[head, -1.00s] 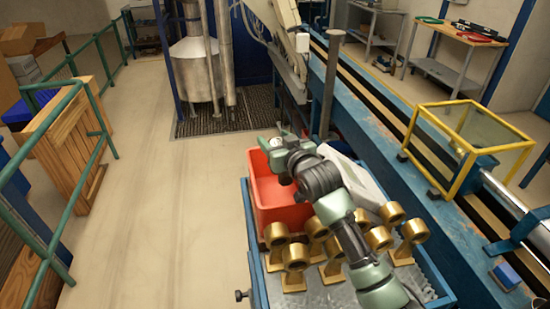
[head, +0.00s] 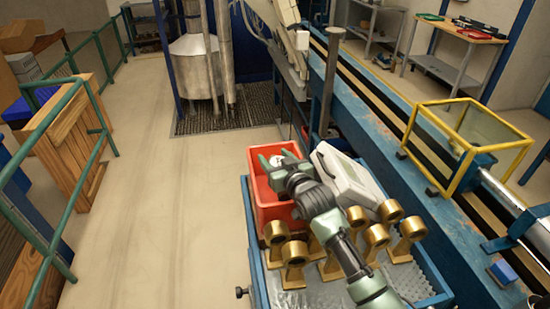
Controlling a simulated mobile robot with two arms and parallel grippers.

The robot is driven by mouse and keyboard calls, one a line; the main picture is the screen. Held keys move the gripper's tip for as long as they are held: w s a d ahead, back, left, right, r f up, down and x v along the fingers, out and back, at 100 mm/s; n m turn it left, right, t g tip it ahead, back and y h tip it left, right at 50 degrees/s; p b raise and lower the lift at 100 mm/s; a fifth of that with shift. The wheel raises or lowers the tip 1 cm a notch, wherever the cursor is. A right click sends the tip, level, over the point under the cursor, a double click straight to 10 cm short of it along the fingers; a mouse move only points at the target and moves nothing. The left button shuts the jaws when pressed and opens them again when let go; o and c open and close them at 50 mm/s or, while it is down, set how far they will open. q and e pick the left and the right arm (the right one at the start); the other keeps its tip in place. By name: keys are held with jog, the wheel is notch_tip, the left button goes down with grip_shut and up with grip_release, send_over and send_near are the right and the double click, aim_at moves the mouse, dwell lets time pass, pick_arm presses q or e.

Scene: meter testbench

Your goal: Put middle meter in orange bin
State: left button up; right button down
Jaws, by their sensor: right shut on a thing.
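The orange-red bin (head: 272,213) stands at the back left of the blue-framed cart. My right gripper (head: 274,162) is over the bin's opening, at about rim height or a little below it. It is shut on a meter, which is mostly hidden by the gripper; a small pale part shows near the fingers. Several brass meters (head: 294,252) stand upright on the cart in front of the bin, partly covered by my right arm. My left gripper is not in view.
A white and grey device (head: 345,180) sits on the cart right of the bin, close to my right wrist. The blue bench (head: 440,190) with a yellow-framed box (head: 470,140) runs along the right. The floor left of the cart is clear.

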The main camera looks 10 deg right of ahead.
jog(key=shift+f, duration=0.35)
jog(key=c, duration=0.5)
grip_release()
jog(key=shift+f, duration=0.1)
jog(key=shift+s, duration=0.1)
jog(key=shift+r, duration=0.8)
jog(key=v, duration=0.3)
jog(key=b+v, duration=0.1)
jog(key=v, duration=0.6)
jog(key=shift+s+f, duration=0.2)
jog(key=shift+f, duration=0.05)
jog(key=shift+b+v, duration=0.35)
jog(key=shift+v, duration=0.45)
